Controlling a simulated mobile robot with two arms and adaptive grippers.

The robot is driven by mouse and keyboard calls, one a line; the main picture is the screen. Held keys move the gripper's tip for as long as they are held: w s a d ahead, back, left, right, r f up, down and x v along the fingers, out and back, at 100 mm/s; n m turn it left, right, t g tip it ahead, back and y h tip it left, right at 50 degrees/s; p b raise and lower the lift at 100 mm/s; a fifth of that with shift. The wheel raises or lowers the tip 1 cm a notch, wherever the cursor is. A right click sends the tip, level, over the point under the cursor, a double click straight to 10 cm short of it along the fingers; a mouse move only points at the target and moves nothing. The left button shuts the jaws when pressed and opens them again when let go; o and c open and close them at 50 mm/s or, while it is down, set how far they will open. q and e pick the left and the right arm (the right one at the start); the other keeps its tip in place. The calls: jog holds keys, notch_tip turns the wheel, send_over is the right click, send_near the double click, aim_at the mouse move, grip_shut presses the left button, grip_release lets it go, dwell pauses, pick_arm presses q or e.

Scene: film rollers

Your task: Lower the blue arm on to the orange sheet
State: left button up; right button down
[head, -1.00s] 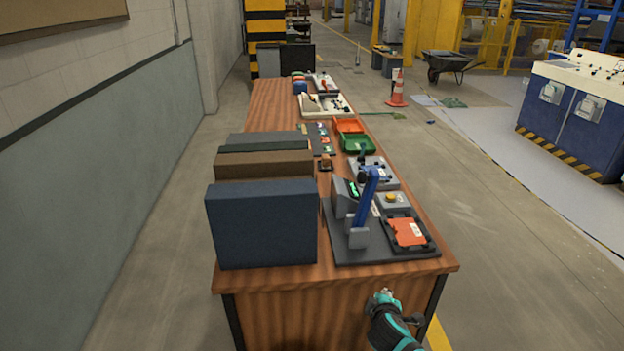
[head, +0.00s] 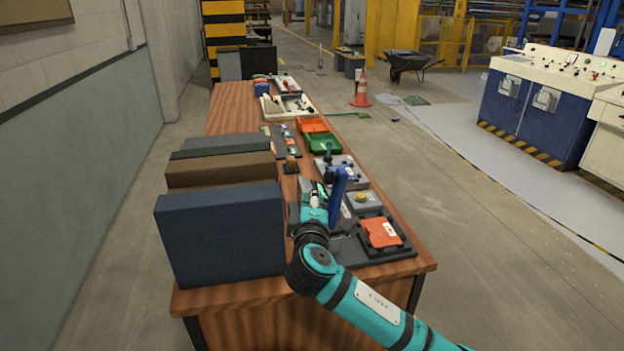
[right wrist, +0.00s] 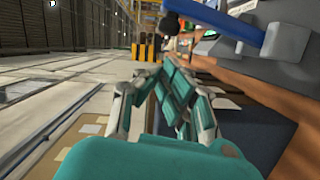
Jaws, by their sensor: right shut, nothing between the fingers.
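The blue arm (head: 337,196) stands raised, tilted slightly, on a dark base plate on the wooden table. It also shows at the top of the right wrist view (right wrist: 222,22), running from a dark knob to a grey block. The orange sheet (head: 381,232) lies flat in a dark frame to the right of the blue arm. My right gripper (head: 316,196) is shut and empty, just left of the blue arm in the head view. In the right wrist view its fingers (right wrist: 158,72) look apart from the blue arm. My left gripper is not in view.
A blue-grey box (head: 220,235) and a brown box (head: 220,171) stand left of my right arm. A yellow button box (head: 362,201) sits behind the orange sheet. A green tray (head: 323,143) and an orange tray (head: 312,125) lie farther back.

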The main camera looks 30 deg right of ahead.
aim_at(324, 176)
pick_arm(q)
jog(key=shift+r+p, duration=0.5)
pick_arm(e)
jog(key=x, duration=0.9)
jog(key=shift+w+d, duration=0.2)
jog(key=shift+d, duration=0.1)
jog(key=shift+s+d+r+m+p, duration=0.1)
jog(key=shift+s+d+m+p, duration=0.1)
jog(key=shift+d+m, duration=0.3)
jog(key=shift+s+d+r+m+p, duration=0.1)
jog(key=shift+s+d+m+p, duration=0.15)
jog(key=shift+d, duration=0.45)
jog(key=s+d+f+m+g+y+p, duration=0.1)
jog(key=s+d+f+m+y+p, duration=0.15)
jog(key=d+m, duration=0.6)
pick_arm(q)
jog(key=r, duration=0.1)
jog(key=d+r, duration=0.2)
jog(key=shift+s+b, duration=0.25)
jog(key=shift+b, duration=0.05)
pick_arm(e)
jog(key=s+d+f+m+y, duration=0.1)
jog(key=s+d+f+m, duration=0.1)
jog(key=d+f, duration=0.7)
jog(key=shift+s+d+f, duration=0.2)
jog(key=shift+d+f, duration=0.15)
jog(key=shift+d, duration=0.4)
